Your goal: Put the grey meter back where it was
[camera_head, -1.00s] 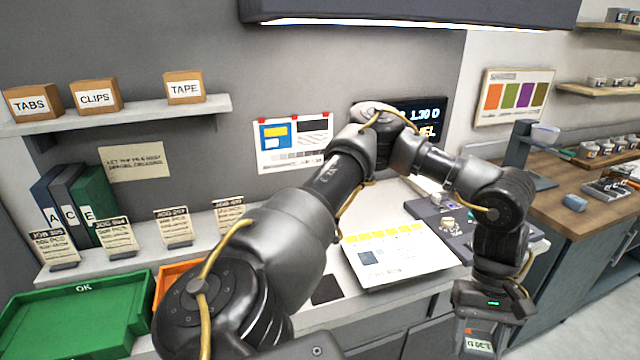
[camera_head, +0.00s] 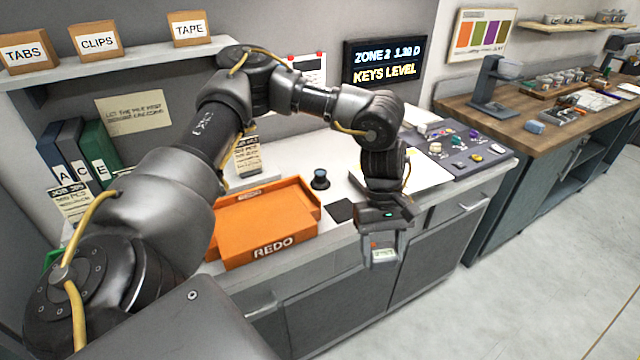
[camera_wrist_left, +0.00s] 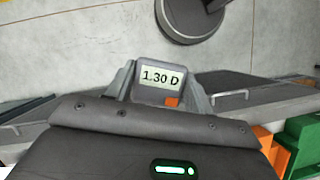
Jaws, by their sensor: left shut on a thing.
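The grey meter (camera_head: 384,254) hangs in my left gripper (camera_head: 381,240), in front of the counter's front edge. In the left wrist view the meter (camera_wrist_left: 161,80) sits between the two fingers of my left gripper (camera_wrist_left: 160,92), its screen reading "1.30 D" above a small orange patch. The gripper is shut on it. A dark square pad (camera_head: 341,210) lies bare on the white counter (camera_head: 336,188), left of the gripper. My right gripper is not in view.
An orange REDO tray (camera_head: 265,225) and a small dark round object (camera_head: 320,179) stand left of the pad. A white sheet (camera_head: 428,168) lies behind my wrist, partly hidden. Floor is clear in front.

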